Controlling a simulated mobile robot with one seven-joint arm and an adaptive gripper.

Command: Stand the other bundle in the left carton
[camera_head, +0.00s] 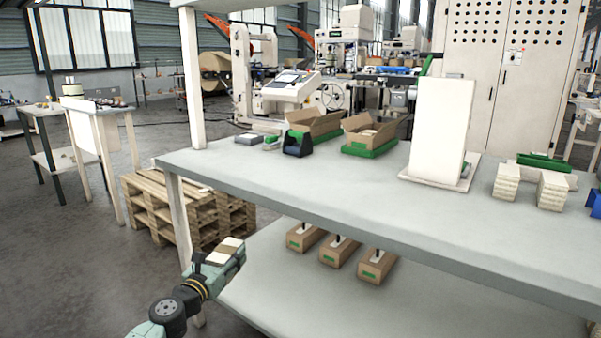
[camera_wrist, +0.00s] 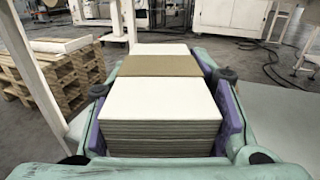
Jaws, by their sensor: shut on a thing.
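My gripper (camera_head: 224,260) is low at the left, off the table's left front corner and below the table top. It is shut on a bundle (camera_wrist: 160,100), a stack of white sheets with a brown band around its middle. Purple finger pads press both sides of the bundle in the wrist view. The bundle's pale top also shows in the head view (camera_head: 231,246). The left carton (camera_head: 318,122) is an open brown box at the back left of the table; its inside is mostly hidden. The right carton (camera_head: 364,132) stands beside it, with something white inside.
The grey table top (camera_head: 300,178) lies between my gripper and the cartons. A dark blue holder (camera_head: 298,146) stands before the left carton. A white upright panel (camera_head: 438,130) and pale stacks (camera_head: 507,182) stand right. Several brown boxes (camera_head: 341,250) sit underneath. Pallets (camera_head: 180,208) stand left.

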